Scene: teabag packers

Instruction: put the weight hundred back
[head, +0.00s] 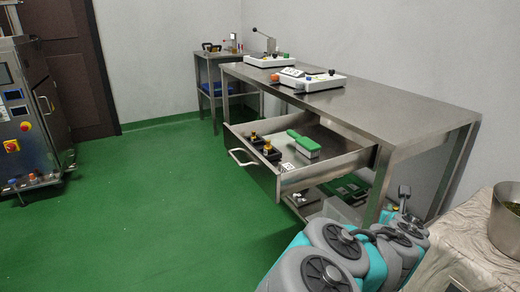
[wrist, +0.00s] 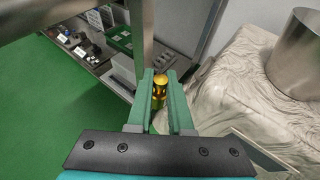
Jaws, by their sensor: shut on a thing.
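A brass-coloured weight (wrist: 160,87) is held upright between the green fingers of my gripper (wrist: 160,80) in the wrist view. The fingers are shut on it, and they hide its sides. I cannot read any marking on it. In the head view, the open drawer (head: 330,168) under the steel table holds two black blocks, a rear one (head: 257,142) and a front one (head: 271,154), with small brass-coloured pieces on them. I cannot tell whether a place on them is empty. My gripper's fingers and the held weight are not clear in the head view, where my arm fills the bottom right.
A green-topped block (head: 304,145) and a white label card (head: 288,166) lie in the drawer. The steel table (head: 400,108) has a leg close to my gripper. A metal pot (wrist: 300,55) stands on a cloth-covered surface (wrist: 235,90) to the right. Green floor is free on the left.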

